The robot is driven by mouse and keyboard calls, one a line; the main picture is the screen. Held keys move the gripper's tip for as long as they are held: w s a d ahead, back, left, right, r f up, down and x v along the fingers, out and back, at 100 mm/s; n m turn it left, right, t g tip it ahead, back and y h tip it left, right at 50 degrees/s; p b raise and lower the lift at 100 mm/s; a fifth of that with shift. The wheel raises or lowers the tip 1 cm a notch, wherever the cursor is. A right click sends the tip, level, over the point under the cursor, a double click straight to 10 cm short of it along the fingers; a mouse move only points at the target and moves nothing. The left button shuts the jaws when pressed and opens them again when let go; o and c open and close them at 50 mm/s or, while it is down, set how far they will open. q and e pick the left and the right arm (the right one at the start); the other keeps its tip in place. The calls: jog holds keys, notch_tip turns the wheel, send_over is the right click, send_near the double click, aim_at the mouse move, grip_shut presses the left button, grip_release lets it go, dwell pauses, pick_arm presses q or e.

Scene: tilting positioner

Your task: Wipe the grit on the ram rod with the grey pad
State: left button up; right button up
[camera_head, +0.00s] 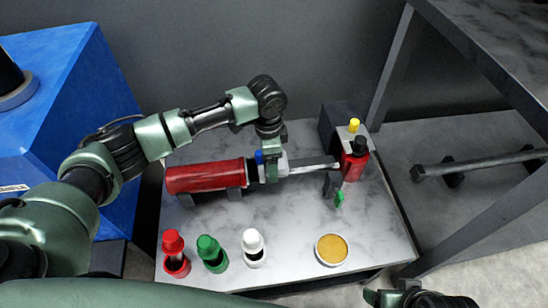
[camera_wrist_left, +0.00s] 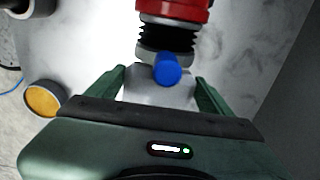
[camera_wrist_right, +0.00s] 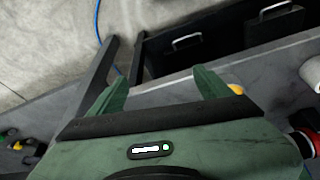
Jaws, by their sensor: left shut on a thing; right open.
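The ram is a red cylinder (camera_head: 205,177) lying across the bench, with black bellows and a blue knob (camera_wrist_left: 168,69) at its right end. Its bright rod (camera_head: 316,162) runs right to a red block (camera_head: 354,166). My left gripper (camera_head: 273,165) is over the bellows end of the rod, shut on a pale grey block that looks like the pad (camera_wrist_left: 150,84). Whether the pad touches the rod cannot be told. I cannot make out grit on the rod; part of it is hidden by the gripper. My right gripper (camera_wrist_right: 158,85) is open and empty, away from the ram.
Red (camera_head: 174,252), green (camera_head: 211,252) and white (camera_head: 253,246) bottles stand along the bench front, beside a round dish of yellow-brown stuff (camera_head: 331,250). Yellow (camera_head: 354,125) and green (camera_head: 340,198) knobs are near the red block. A grey table frame (camera_head: 480,60) stands at right.

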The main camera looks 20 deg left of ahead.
pick_arm(q)
jog(key=shift+s+a+f+y+p, duration=0.1)
jog(key=shift+s+a+y+p, duration=0.05)
jog(key=shift+a+p, duration=0.35)
jog(key=shift+s+a+f+y+p, duration=0.1)
jog(key=shift+s+a+y+p, duration=0.05)
jog(key=shift+a+p, duration=0.3)
jog(key=shift+w+d, duration=0.15)
jog(key=shift+d, duration=0.2)
jog(key=shift+d+r, duration=0.15)
jog(key=shift+d, duration=0.05)
jog(key=shift+w+d, duration=0.2)
jog(key=shift+d, duration=0.1)
jog(key=shift+w+d+r, duration=0.1)
jog(key=shift+w+d, duration=0.15)
jog(key=shift+d, duration=0.25)
jog(key=shift+w+d, duration=0.15)
jog(key=shift+d, duration=0.35)
pick_arm(e)
jog(key=shift+w+a+f, duration=0.2)
jog(key=shift+w+f, duration=0.2)
jog(key=shift+w, duration=0.05)
pick_arm(q)
jog(key=shift+r+p, duration=0.2)
jog(key=shift+p, duration=0.2)
